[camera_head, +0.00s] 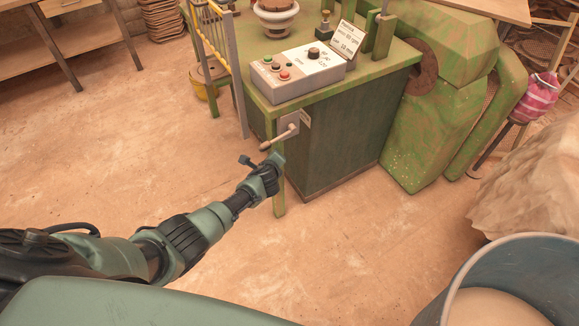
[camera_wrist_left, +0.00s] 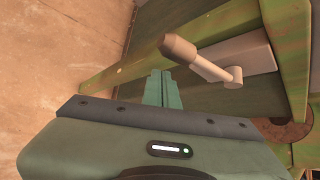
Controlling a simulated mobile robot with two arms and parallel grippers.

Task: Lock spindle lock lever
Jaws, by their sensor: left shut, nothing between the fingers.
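The spindle lock lever (camera_head: 279,138) is a small light crank with a round grip, on a pale plate (camera_head: 289,124) at the front corner of the green machine (camera_head: 335,130). In the left wrist view the lever (camera_wrist_left: 200,62) lies just beyond and to the right of the fingertips, its grip end close to them. My left gripper (camera_head: 277,160) is shut and empty, just below the lever in the head view. Its fingers (camera_wrist_left: 162,88) show together in the wrist view; they appear apart from the lever, though contact is hard to judge. My right gripper is not in view.
A control box (camera_head: 298,72) with buttons and a sign (camera_head: 347,38) sits on the machine top. A yellow rail (camera_head: 212,40) stands at its left. A blue barrel (camera_head: 520,255) is at lower right, beside a pale sack (camera_head: 535,180). The floor at left is clear.

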